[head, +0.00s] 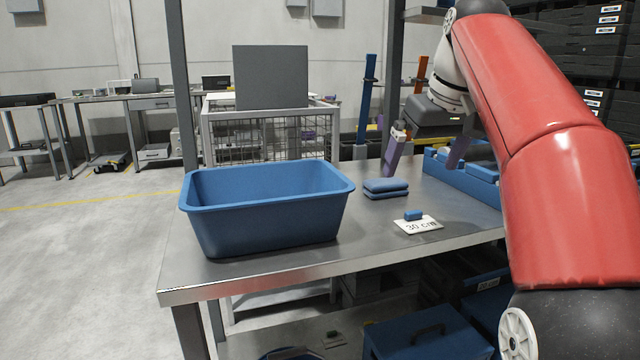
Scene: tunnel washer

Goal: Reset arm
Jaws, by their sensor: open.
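My red arm reaches in from the right of the head view. My gripper (424,160) hangs above the right part of the metal table (262,268), its two purple-grey fingers spread apart. Nothing shows between the fingers. The left finger is just behind and right of a stack of folded blue cloths (386,188). The right finger overlaps a blue tray or crate (478,180) in the picture; I cannot tell whether it touches.
A blue tub (268,212) stands on the table's left. A white card marked 30 cm (418,225) with a small blue block (413,215) lies near the front. A wire cage (268,135) and uprights stand behind. Dark cases (590,60) are stacked at the right.

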